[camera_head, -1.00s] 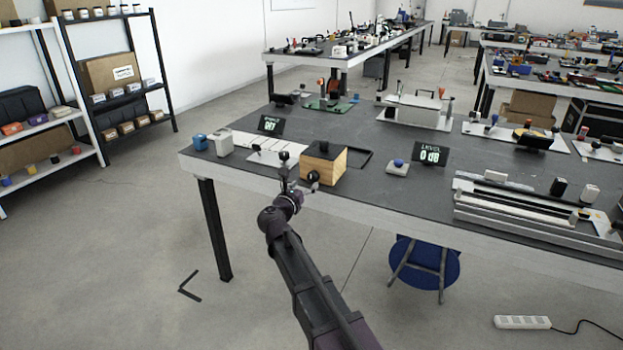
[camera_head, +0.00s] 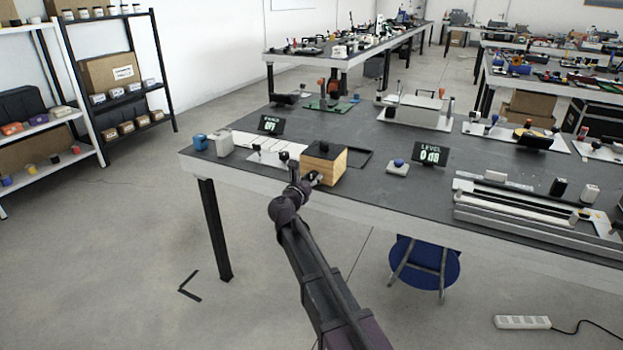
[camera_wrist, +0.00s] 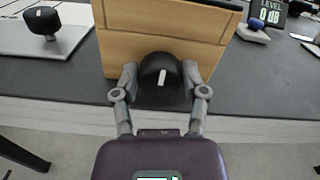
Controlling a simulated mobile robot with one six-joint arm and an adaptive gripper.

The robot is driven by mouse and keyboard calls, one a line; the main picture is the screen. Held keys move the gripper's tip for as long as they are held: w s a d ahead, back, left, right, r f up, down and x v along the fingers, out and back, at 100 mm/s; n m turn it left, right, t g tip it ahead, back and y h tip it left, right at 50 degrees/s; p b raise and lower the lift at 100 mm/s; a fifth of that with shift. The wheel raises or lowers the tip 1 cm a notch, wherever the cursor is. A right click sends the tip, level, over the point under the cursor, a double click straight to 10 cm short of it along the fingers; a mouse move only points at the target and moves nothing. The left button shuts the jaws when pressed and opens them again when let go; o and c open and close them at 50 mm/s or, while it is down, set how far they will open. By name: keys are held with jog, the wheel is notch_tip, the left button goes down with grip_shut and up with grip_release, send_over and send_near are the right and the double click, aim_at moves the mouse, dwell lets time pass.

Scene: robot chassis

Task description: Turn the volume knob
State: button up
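The wooden box (camera_head: 323,166) with a dark top stands at the table's front edge. On its front face is a round black knob (camera_wrist: 153,68) with a white pointer mark that stands upright. My gripper (camera_wrist: 160,74) has one finger on each side of this knob, spread and very close to its edges; I cannot tell whether they touch it. In the head view my gripper (camera_head: 305,181) is at the box's front, and the knob is mostly hidden. The LEVEL display (camera_head: 430,156) to the right reads 0 dB.
Another black knob (camera_wrist: 42,20) on a white plate lies left of the box, with a small display (camera_head: 271,125) behind it reading OFF. A blue-topped button (camera_head: 398,166) sits to the right. A blue stool (camera_head: 424,265) stands under the table.

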jog(key=c, duration=0.4)
jog(key=shift+o, duration=0.2)
jog(key=shift+m, duration=0.4)
jog(key=m, duration=0.6)
jog(key=shift+d, duration=0.1)
jog(key=m, duration=0.3)
jog(key=shift+m, duration=0.3)
jog(key=shift+f+m, duration=0.1)
jog(key=shift+m, duration=1.8)
jog(key=shift+d, duration=0.1)
jog(key=o, duration=1.1)
jog(key=shift+o, duration=0.2)
jog(key=shift+s, duration=0.1)
